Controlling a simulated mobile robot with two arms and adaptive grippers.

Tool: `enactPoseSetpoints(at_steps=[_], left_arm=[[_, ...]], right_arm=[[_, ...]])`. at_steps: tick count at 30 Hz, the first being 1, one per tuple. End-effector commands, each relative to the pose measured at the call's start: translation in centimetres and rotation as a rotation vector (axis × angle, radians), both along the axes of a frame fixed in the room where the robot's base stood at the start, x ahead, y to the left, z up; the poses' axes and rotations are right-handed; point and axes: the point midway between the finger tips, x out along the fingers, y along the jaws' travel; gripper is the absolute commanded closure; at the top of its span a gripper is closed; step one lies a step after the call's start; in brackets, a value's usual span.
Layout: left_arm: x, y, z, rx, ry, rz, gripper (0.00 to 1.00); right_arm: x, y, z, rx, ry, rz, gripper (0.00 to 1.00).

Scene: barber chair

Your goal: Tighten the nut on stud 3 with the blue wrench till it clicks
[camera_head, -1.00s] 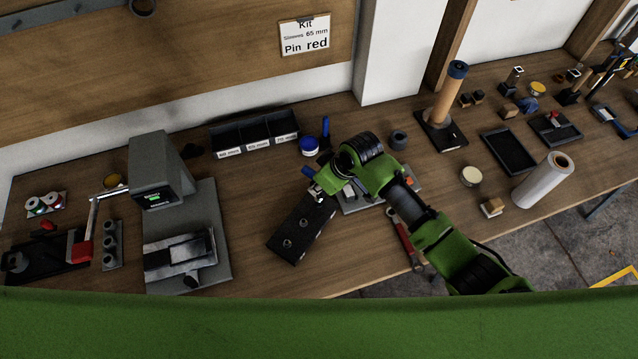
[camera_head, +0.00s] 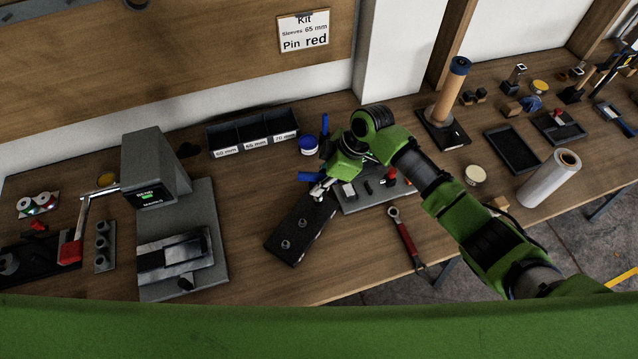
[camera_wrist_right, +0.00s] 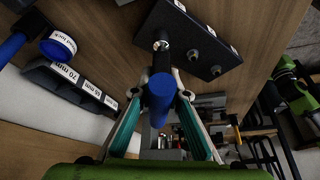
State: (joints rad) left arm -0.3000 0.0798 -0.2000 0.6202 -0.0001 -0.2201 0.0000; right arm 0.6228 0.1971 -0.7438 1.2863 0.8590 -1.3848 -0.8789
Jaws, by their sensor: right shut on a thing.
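The dark block (camera_head: 290,240) lies on the bench, and two of its studs with nuts show bare in the head view. My right gripper (camera_head: 318,182) is over the block's far end. In the right wrist view its fingers (camera_wrist_right: 163,100) are shut on the blue wrench (camera_wrist_right: 159,92). The wrench's dark shaft reaches to the end stud (camera_wrist_right: 161,45) of the block; whether it is fully seated on the nut, I cannot tell. The two other studs (camera_wrist_right: 203,62) stand beside it. The stud numbers are not readable. My left gripper is not in view.
A grey tray (camera_head: 375,200) with small parts sits right of the block. A red-handled wrench (camera_head: 407,240) lies near the front edge. A blue-lidded jar (camera_head: 308,144) and labelled bins (camera_head: 252,135) stand behind. A grey press-like machine (camera_head: 155,170) stands left. Bare bench lies between machine and block.

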Motion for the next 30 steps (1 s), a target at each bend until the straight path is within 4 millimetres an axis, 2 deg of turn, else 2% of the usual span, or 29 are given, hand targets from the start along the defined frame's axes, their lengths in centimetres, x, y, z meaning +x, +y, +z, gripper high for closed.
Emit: enactPoseSetpoints(at_steps=[30], left_arm=[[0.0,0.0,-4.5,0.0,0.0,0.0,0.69]], right_arm=[[0.2,0.1,0.2,0.002,-0.004,0.392,1.0]])
